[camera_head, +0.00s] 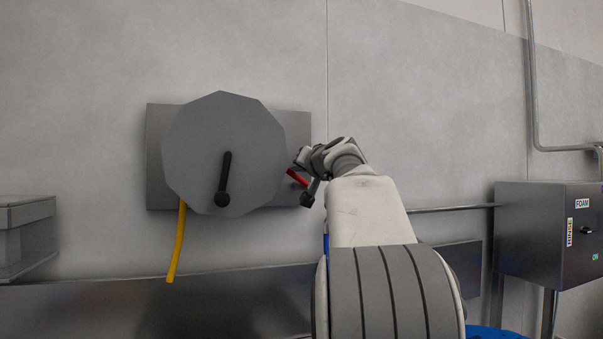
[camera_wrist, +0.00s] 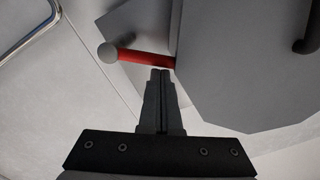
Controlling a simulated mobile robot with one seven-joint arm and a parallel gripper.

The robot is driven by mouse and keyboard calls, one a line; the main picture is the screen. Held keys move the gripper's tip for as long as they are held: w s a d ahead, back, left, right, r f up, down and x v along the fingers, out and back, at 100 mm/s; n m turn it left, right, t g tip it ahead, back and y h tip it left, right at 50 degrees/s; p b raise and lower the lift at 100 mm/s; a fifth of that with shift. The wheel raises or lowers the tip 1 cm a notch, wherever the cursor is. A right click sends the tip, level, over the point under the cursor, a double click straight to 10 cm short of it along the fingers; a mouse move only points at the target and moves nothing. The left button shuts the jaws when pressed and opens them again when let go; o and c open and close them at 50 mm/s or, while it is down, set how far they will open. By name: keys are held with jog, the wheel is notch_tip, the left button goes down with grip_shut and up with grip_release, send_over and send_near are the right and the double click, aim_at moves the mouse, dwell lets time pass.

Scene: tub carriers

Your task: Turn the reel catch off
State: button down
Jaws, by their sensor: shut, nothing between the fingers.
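The hose reel (camera_head: 225,150) is a grey many-sided disc with a black crank handle (camera_head: 225,180), mounted on a metal plate on the wall. The reel catch (camera_head: 297,177) is a short red lever at the reel's right edge. In the wrist view the catch (camera_wrist: 146,58) is a red bar with a grey ball at its left end. My gripper (camera_wrist: 160,72) is shut and empty, its fingertips just beside the red bar near the reel; I cannot tell whether they touch. In the head view my wrist hides part of the area around the catch.
A yellow hose (camera_head: 177,240) hangs below the reel. A grey control box (camera_head: 545,235) with labels stands at the right, and a metal shelf (camera_head: 25,235) at the left. A pipe (camera_head: 533,80) runs down the wall. The wall above the reel is clear.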

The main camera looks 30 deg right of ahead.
jog(key=shift+a+f, duration=0.1)
jog(key=shift+f, duration=0.05)
dwell(0.5)
jog(key=b+v, duration=0.7)
jog(key=v, duration=1)
jog(key=shift+s, duration=0.2)
